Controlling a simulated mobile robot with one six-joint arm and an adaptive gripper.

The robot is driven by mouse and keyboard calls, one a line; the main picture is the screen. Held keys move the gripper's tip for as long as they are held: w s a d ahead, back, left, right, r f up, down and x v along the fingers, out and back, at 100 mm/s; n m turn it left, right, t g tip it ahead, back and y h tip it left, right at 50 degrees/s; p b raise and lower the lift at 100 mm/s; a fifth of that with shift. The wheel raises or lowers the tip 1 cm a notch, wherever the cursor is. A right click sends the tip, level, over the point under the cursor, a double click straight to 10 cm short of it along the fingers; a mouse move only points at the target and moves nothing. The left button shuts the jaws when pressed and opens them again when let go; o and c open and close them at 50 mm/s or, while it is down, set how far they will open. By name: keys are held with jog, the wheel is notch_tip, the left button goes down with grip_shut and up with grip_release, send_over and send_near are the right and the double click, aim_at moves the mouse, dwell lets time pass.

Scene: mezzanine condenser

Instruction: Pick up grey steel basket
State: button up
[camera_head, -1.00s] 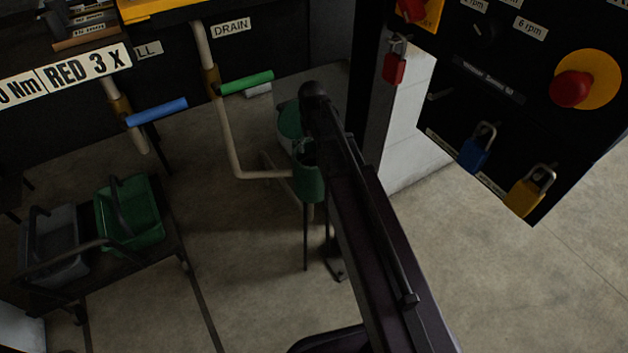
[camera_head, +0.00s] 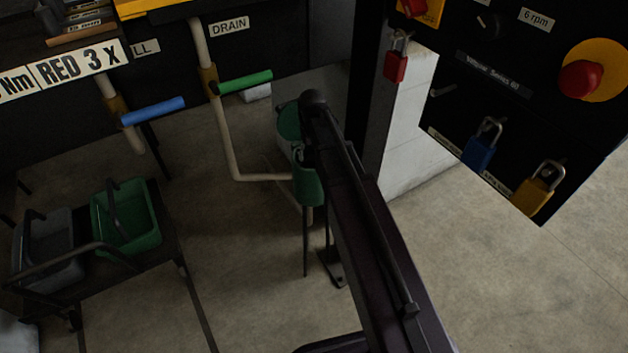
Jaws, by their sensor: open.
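The grey steel basket (camera_head: 47,262) sits on a low dark cart at the left. Its dark handle stands up at its left side, and a dark bar of the cart crosses in front of it. A green basket (camera_head: 140,240) with a dark handle stands just to its right on the same cart. My dark arm rises from the bottom right to a rounded joint near the middle, well to the right of the baskets. My gripper is not visible; the arm may hide it.
The cart (camera_head: 168,262) has open concrete floor to its right. A pipe with a green-handled DRAIN valve (camera_head: 245,82) and a blue-handled valve (camera_head: 153,111) stand behind. A green container (camera_head: 308,184) is beside my arm. A black panel with padlocks (camera_head: 481,146) hangs at the right.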

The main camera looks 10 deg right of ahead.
jog(key=shift+w+f+b, duration=0.1)
jog(key=shift+f+b, duration=1.85)
jog(key=shift+f, duration=0.25)
grip_shut()
